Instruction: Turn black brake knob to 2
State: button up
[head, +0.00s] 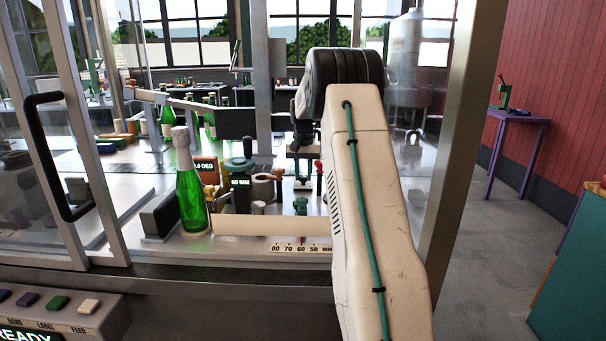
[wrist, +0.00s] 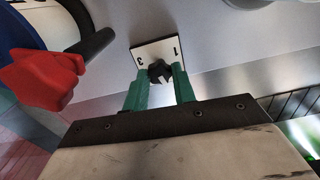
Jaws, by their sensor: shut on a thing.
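The black brake knob (wrist: 159,71) is small and faceted. It sits on a white plate (wrist: 146,50) on a grey surface in the upper middle of the wrist view. The plate shows a 1 near its right corner and what looks like a 3 near its left corner; I see no 2. My gripper (wrist: 158,83) has green fingers, one on each side of the knob, and is shut on it. Which number the knob points at I cannot tell. In the head view my arm covers the area around the gripper, and I cannot make out the knob there.
A red lever piece (wrist: 45,80) with a dark rod is close to the left of the fingers in the wrist view. In the head view a green bottle (head: 191,195) stands left of my arm, behind a scale strip (head: 290,249). A door frame with a black handle (head: 58,150) is further left.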

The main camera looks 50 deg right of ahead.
aim_at(304, 176)
jog(key=shift+m, duration=0.5)
jog(key=shift+d, duration=0.1)
jog(key=o, duration=1)
jog(key=shift+s+r, duration=0.1)
jog(key=shift+r, duration=3.8)
